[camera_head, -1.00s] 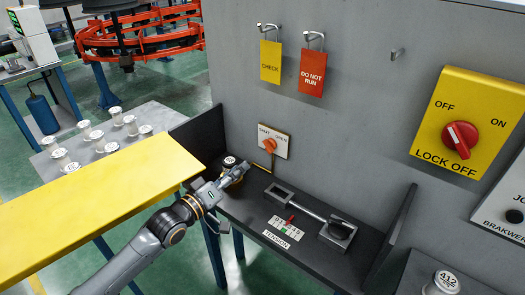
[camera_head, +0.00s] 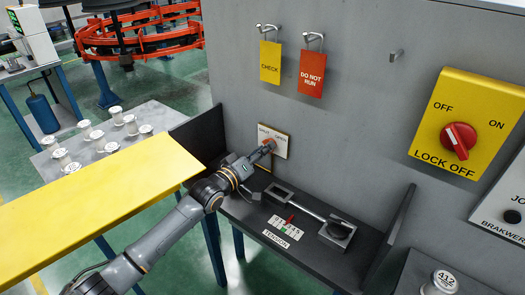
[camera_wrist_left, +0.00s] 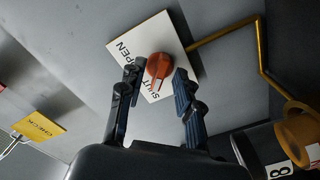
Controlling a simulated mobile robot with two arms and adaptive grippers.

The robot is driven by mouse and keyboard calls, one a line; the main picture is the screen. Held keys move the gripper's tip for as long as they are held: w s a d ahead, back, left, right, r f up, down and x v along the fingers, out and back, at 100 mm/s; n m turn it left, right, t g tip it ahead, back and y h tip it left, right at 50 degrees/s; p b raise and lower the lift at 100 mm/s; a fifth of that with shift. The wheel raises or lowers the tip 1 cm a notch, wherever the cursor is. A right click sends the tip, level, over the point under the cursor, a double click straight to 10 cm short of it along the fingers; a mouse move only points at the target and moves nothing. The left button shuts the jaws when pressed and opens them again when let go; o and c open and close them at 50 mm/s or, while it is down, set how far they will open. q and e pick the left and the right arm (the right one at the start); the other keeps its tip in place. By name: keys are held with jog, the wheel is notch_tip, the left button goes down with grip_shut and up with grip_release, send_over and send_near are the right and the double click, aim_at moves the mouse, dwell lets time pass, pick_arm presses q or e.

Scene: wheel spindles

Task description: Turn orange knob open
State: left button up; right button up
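The orange knob (camera_wrist_left: 159,66) sits on a white plate (camera_wrist_left: 141,52) marked SHUT and OPEN on the grey wall. In the head view the plate (camera_head: 281,147) shows behind my left gripper (camera_head: 267,147), which hides most of the knob. In the left wrist view my left gripper (camera_wrist_left: 157,90) is open, its two dark fingers spread on either side of the knob. The knob lies between and slightly beyond the fingertips. I see no clear contact. My right gripper is not in view.
A thin yellow pipe (camera_wrist_left: 222,31) runs from beside the plate. A dark shelf below holds a metal tool (camera_head: 338,233) and a TENSION scale (camera_head: 284,230). Yellow CHECK (camera_head: 270,62) and red DO NOT RUN (camera_head: 312,73) tags hang above. A yellow panel (camera_head: 160,165) lies left of the shelf.

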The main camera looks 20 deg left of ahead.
pick_arm(q)
grip_shut()
jog(key=shift+m, duration=0.3)
jog(key=m+p, duration=0.2)
jog(key=m, duration=1.5)
jog(key=shift+p, duration=0.4)
jog(key=shift+m, duration=0.3)
grip_release()
